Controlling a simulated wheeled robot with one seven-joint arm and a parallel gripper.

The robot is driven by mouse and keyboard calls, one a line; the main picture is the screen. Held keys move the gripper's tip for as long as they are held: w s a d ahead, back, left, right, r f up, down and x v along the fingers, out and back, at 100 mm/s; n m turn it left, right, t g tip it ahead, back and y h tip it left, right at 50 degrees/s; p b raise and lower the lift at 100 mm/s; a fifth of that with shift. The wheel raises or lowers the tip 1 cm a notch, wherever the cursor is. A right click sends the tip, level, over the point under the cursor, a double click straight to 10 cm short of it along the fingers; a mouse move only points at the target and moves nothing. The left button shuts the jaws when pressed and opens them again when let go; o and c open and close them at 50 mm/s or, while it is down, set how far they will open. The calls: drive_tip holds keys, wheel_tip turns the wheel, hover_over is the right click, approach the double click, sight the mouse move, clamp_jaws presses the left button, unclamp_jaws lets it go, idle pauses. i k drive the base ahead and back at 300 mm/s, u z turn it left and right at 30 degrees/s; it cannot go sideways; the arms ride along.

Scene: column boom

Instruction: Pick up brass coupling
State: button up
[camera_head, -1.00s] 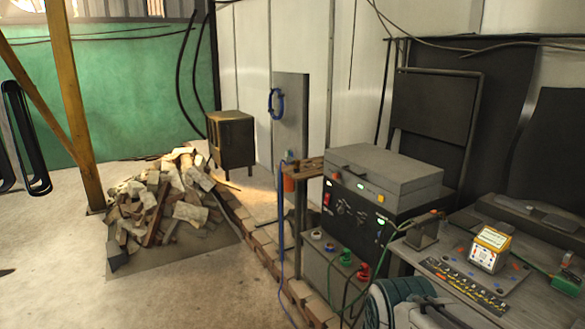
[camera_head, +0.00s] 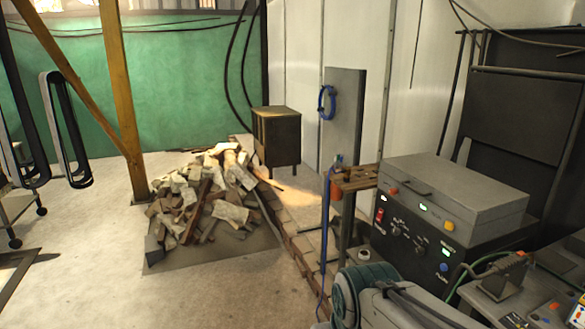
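I cannot make out a brass coupling anywhere in the head view. My gripper is not in view. Only a grey and teal part, which looks like a link of my own arm, shows at the bottom edge right of the middle. It hides part of the floor and the lower front of the equipment behind it.
A grey equipment case (camera_head: 455,195) sits on a black control unit (camera_head: 413,236) at right. A small wooden stand (camera_head: 355,181) is beside it. A rubble pile (camera_head: 215,195) lies left of a low brick edging. A dark metal box (camera_head: 276,135) stands behind.

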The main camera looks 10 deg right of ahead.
sight(346, 171)
drive_tip(key=u, duration=0.3)
drive_tip(key=i, duration=1.55)
drive_tip(key=z, duration=0.35)
drive_tip(key=i, duration=1.2)
drive_tip(key=z, duration=0.35)
